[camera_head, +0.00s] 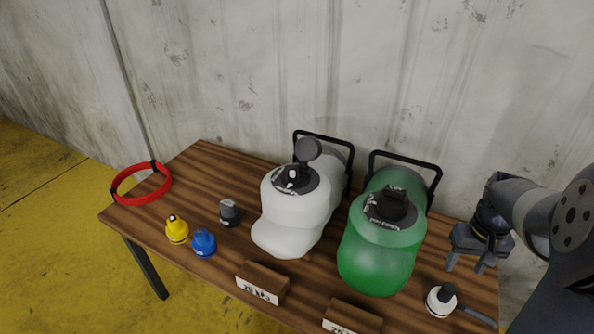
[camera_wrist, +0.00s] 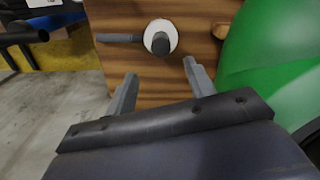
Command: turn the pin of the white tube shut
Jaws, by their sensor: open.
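The white tube (camera_head: 290,222) lies on the wooden table, left of the green tube (camera_head: 375,262). Its dark valve (camera_head: 298,182) faces up, with a small white pin (camera_head: 293,173) in the middle. I cannot tell how far the pin is turned. My gripper (camera_head: 467,268) is open and empty at the table's right end, right of the green tube and well away from the white tube. In the wrist view its two fingers (camera_wrist: 160,86) are apart, and the white tube is not in that view.
A white round piece with a dark knob (camera_head: 434,302) and a dark handle lies below my gripper. Yellow (camera_head: 177,232), blue (camera_head: 203,243) and grey (camera_head: 229,213) fittings and a red ring (camera_head: 141,186) are at left. Wooden label blocks (camera_head: 262,279) line the front. A wall stands behind.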

